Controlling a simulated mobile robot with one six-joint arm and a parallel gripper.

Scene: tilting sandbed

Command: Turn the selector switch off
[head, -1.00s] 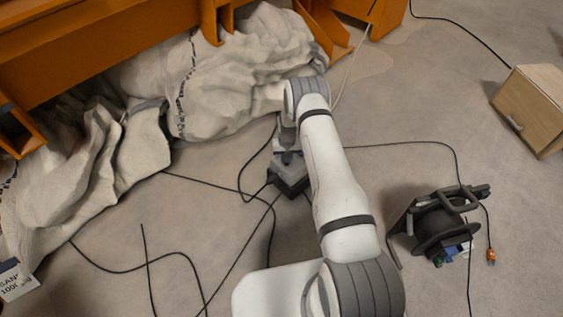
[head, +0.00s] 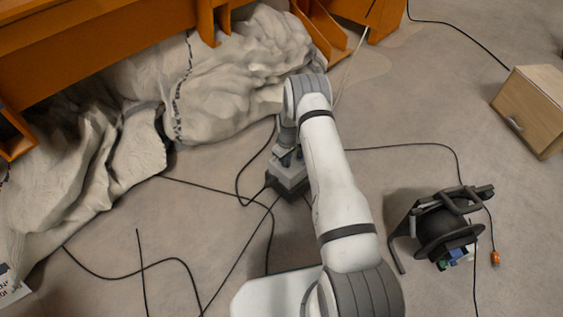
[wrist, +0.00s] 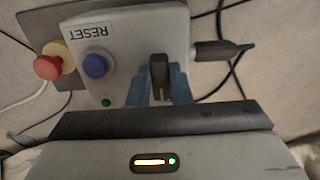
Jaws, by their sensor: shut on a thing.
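The selector switch (wrist: 159,74) is a black knob on a light grey control box (wrist: 125,45), its handle lying up and down in the wrist view. My gripper (wrist: 161,82) has its blue fingers on either side of the knob and is shut on it. The same box has a blue button (wrist: 95,66) under the word RESET, a small green light (wrist: 105,102) and a red mushroom button (wrist: 48,68) on a yellow base. In the head view, the box (head: 286,173) is on the floor, partly covered by my arm, and the knob cannot be made out.
Black cables (head: 225,268) run across the floor around the box. A black cable reel (head: 440,232) stands to the right and a wooden cabinet (head: 535,108) at far right. Large pale sandbags (head: 225,85) lie behind and left, against an orange frame (head: 100,45).

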